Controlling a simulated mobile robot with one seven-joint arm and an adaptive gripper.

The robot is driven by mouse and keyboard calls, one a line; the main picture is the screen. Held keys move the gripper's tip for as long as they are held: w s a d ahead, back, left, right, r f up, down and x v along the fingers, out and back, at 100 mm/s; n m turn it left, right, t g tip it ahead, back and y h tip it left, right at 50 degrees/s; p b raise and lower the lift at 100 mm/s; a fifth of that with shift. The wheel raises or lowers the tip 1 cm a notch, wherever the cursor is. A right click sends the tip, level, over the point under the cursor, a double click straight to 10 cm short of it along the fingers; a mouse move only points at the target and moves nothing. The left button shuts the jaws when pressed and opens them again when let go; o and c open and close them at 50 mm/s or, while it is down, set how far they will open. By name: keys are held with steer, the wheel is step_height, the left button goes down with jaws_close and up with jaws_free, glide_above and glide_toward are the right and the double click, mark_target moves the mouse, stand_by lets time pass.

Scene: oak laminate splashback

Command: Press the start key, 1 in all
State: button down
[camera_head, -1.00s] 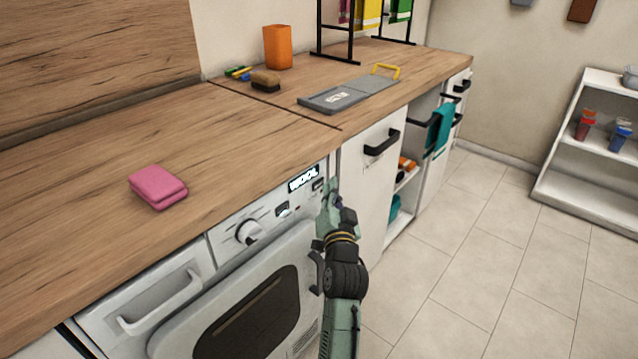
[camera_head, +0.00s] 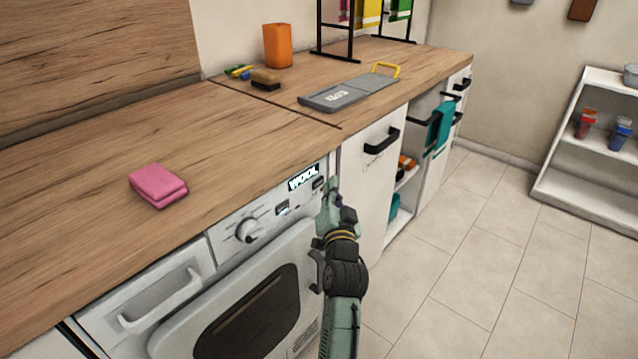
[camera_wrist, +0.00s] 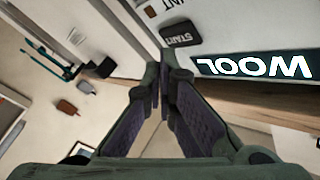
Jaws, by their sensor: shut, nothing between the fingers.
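The washing machine (camera_head: 215,285) stands under the counter with its door shut. Its lit display (camera_head: 303,178) reads WOOL and shows upside down in the wrist view (camera_wrist: 255,66). The dark start key (camera_wrist: 181,34), marked START, is beside the display in the wrist view; in the head view the start key (camera_head: 319,183) is a small dark patch close to my fingertips. My gripper (camera_head: 328,188) is shut and empty in front of the panel's right end. In the wrist view its fingertips (camera_wrist: 166,65) lie just below the key; I cannot tell whether they touch the panel.
A pink folded cloth (camera_head: 158,186) lies on the wooden counter (camera_head: 90,160). A cabinet handle (camera_head: 382,142) sticks out to the right. The tiled floor (camera_head: 480,270) is clear.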

steer(key=shift+w+a, duration=0.1)
steer(key=shift+a, duration=0.05)
steer(key=shift+w+a, duration=0.15)
steer(key=shift+a, duration=0.05)
stand_by(0.3)
steer(key=shift+w+a+p, duration=0.2)
steer(key=shift+a+p, duration=0.1)
steer(key=shift+a, duration=0.05)
stand_by(0.8)
steer(key=shift+d, duration=0.15)
steer(key=shift+s+d, duration=0.45)
steer(key=shift+d, duration=0.05)
steer(key=shift+s+d+b, duration=0.5)
steer(key=shift+s+d, duration=0.25)
steer(key=shift+d, duration=0.3)
steer(key=shift+s+d+b, duration=0.45)
steer(key=shift+s+d, duration=0.3)
steer(key=shift+d, duration=0.25)
